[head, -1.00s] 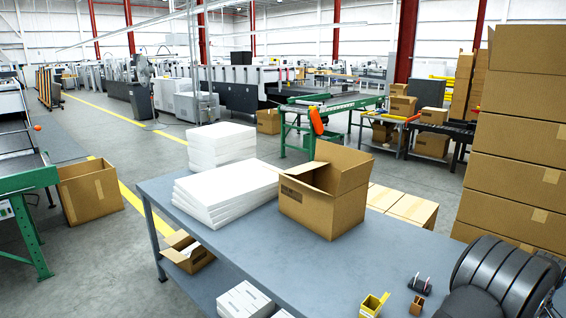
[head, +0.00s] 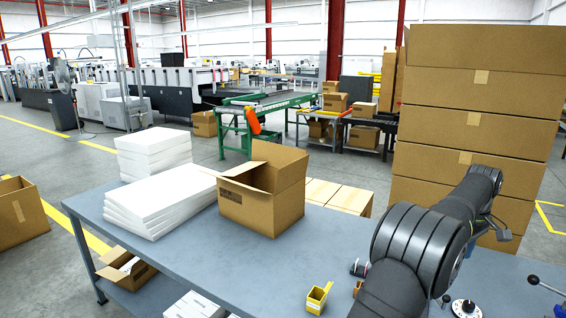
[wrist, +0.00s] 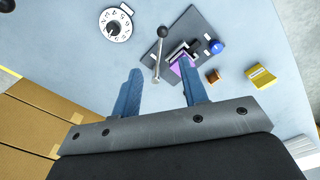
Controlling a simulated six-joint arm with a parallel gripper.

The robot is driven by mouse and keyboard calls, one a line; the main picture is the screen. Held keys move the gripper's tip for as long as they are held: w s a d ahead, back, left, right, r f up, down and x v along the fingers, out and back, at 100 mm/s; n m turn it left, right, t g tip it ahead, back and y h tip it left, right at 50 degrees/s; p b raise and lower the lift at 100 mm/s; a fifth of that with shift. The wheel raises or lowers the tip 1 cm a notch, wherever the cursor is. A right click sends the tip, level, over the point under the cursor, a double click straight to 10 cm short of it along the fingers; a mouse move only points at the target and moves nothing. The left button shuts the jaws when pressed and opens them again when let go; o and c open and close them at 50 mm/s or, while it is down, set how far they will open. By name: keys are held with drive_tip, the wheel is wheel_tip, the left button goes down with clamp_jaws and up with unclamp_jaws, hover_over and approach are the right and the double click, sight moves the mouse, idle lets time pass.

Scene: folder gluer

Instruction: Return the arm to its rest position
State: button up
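My gripper (wrist: 160,92) shows in the wrist view as two blue fingers standing well apart, with nothing held between them. It is above the grey-blue table (wrist: 232,42). A dark fixture plate (wrist: 158,48) with a metal lever (wrist: 157,66) lies on the table beyond the fingertips. A purple piece (wrist: 178,66) on the fixture is partly hidden by the right finger. In the head view my dark arm reaches from the bottom edge up to the right; the fingers cannot be made out there.
A white dial (wrist: 116,24), small brown block (wrist: 213,76) and yellow holder (wrist: 261,77) are near the fixture. In the head view an open carton (head: 262,205) and white paper stacks (head: 160,205) stand on the table. Stacked cartons (head: 470,135) rise behind my arm.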

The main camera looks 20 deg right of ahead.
sight(446, 302)
wheel_tip(446, 302, down, 18)
drive_tip(key=shift+a+r, duration=0.1)
drive_tip(key=shift+r, duration=0.05)
drive_tip(key=shift+w+a+m, duration=0.1)
drive_tip(key=shift+a+m, duration=0.3)
drive_tip(key=shift+a, duration=0.05)
drive_tip(key=o, duration=1.3)
drive_tip(key=a+r+m, duration=0.1)
drive_tip(key=r+m, duration=0.1)
drive_tip(key=r, duration=0.2)
drive_tip(key=a+r+m+h, duration=0.1)
drive_tip(key=a+r+m, duration=0.1)
drive_tip(key=r, duration=0.3)
drive_tip(key=w+a+r+m+h, duration=0.1)
drive_tip(key=r+m, duration=0.1)
drive_tip(key=r, duration=0.3)
drive_tip(key=shift+a+r+t, duration=0.25)
drive_tip(key=shift+a+t, duration=0.1)
drive_tip(key=shift+t, duration=0.05)
drive_tip(key=s+a+r+m+t+h, duration=0.1)
drive_tip(key=a+r+m+h, duration=0.1)
drive_tip(key=a+r+m, duration=0.35)
drive_tip(key=a+r+m+t+h, duration=0.1)
drive_tip(key=a+r+m, duration=0.2)
drive_tip(key=r, duration=0.5)
drive_tip(key=x, duration=0.9)
drive_tip(key=shift+s+d+f, duration=0.15)
drive_tip(key=shift+s+f, duration=0.05)
drive_tip(key=shift+f, duration=0.15)
drive_tip(key=v, duration=1)
